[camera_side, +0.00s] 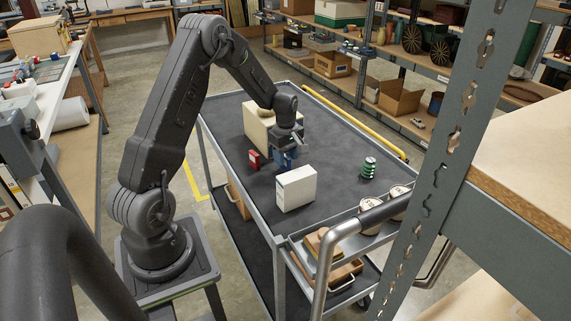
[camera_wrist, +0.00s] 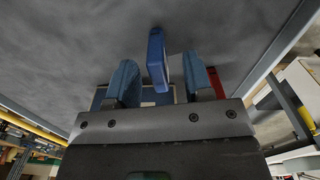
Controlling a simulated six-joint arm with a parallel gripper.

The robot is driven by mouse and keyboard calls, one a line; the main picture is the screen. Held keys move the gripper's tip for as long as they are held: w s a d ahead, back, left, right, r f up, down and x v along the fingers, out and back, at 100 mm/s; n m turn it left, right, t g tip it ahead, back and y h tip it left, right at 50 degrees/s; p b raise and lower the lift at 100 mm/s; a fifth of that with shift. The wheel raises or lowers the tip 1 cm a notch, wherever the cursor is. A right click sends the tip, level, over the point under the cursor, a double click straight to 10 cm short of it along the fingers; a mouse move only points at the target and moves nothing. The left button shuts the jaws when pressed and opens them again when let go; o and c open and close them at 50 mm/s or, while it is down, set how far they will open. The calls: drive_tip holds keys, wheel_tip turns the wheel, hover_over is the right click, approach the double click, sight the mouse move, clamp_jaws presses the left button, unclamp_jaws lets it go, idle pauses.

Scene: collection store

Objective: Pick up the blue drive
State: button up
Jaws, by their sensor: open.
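A blue drive (camera_wrist: 157,60) shows in the wrist view as a narrow upright shape between the two blue-padded fingers of my gripper (camera_wrist: 162,66). How far the fingertips are above the cart top is hard to tell.
On the cart's dark top (camera_side: 335,130), a red object (camera_side: 254,160) stands left of the gripper, a beige box (camera_side: 257,128) behind, a white box (camera_side: 296,188) in front, and a green-and-black stack (camera_side: 369,168) to the right. Free surface lies between the boxes and stack.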

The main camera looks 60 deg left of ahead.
sight(286, 165)
drive_tip(key=shift+w+a+f, duration=0.1)
drive_tip(key=shift+a+f, duration=0.05)
drive_tip(key=shift+f, duration=1.7)
clamp_jaws()
